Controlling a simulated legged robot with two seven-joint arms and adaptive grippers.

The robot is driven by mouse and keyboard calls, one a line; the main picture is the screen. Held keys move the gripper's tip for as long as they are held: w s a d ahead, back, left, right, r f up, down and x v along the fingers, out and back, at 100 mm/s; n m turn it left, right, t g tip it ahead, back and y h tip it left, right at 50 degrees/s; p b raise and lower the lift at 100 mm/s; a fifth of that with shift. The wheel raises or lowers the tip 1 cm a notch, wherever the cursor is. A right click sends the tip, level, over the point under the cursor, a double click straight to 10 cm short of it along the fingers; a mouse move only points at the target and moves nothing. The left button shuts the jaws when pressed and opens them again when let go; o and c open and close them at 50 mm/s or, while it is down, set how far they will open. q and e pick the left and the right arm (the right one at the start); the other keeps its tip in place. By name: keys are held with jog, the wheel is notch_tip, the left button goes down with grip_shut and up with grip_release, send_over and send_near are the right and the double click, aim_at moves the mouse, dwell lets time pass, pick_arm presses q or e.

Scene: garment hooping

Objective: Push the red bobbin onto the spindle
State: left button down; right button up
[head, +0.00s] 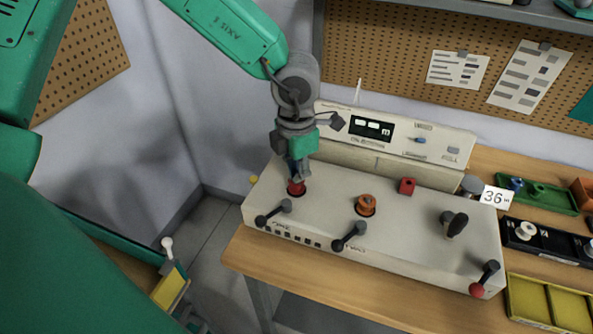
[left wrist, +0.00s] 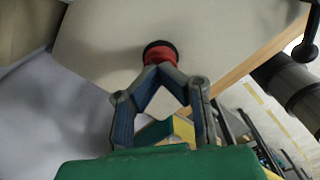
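The red bobbin (head: 296,188) sits at the left station of the cream machine (head: 330,212), over a dark round recess. It also shows in the left wrist view (left wrist: 160,53), just beyond my fingertips. The spindle is hidden by the bobbin and my gripper. My left gripper (head: 298,176) points down over the bobbin. Its fingertips (left wrist: 164,69) come together at the bobbin's near edge; I cannot tell whether they touch it. My right gripper is not in view.
An orange bobbin (head: 366,203) sits at the middle station. A display panel (head: 395,133) rises behind. Trays (head: 545,240) lie on the wooden table at right.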

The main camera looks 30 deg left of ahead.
pick_arm(q)
jog(key=shift+s+f, duration=0.1)
notch_tip(320, 180, up, 3)
jog(key=p, duration=0.4)
jog(key=shift+r, duration=0.25)
notch_tip(320, 180, up, 11)
jog(key=shift+a, duration=0.1)
